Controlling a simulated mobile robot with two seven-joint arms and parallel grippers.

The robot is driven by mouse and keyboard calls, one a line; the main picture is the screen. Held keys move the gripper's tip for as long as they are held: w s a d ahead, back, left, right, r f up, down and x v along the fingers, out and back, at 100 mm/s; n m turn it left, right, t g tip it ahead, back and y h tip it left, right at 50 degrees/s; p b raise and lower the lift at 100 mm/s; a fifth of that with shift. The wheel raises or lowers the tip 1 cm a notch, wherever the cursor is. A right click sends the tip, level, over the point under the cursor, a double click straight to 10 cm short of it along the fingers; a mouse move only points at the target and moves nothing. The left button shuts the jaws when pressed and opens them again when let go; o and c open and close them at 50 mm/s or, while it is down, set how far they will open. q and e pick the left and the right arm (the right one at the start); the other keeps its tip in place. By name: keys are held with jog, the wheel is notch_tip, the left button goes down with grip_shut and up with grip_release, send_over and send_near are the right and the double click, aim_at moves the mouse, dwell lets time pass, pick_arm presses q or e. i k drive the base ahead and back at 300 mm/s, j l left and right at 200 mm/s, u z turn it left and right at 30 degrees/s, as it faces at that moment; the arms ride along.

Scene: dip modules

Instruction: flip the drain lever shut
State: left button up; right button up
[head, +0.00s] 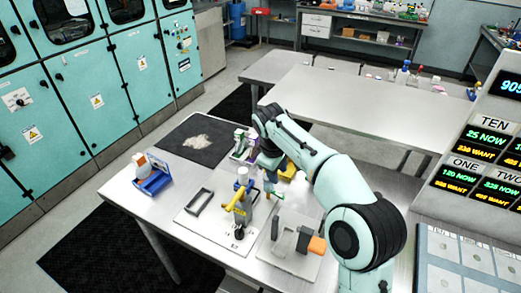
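A small upright apparatus (240,203) with a pale top, grey-blue body and yellow parts stands on a white base plate (205,228) on the near table. The drain lever is too small to make out for sure, so I cannot tell its position. My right arm reaches in from the lower right and bends down. Its gripper (271,190) hangs just right of the apparatus, close to it. Whether it touches anything, and whether its fingers are open or shut, is too small to tell. My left gripper is not in view.
A grey handle-like frame (199,202) lies left of the apparatus. A blue rack (153,179) with a bottle stands at the left. A dark mat (190,150) lies behind. A clear block with an orange part (317,245) sits at the right, near my arm.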

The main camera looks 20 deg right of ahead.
aim_at(276, 194)
jog(key=k+j, duration=0.75)
jog(key=k, duration=0.1)
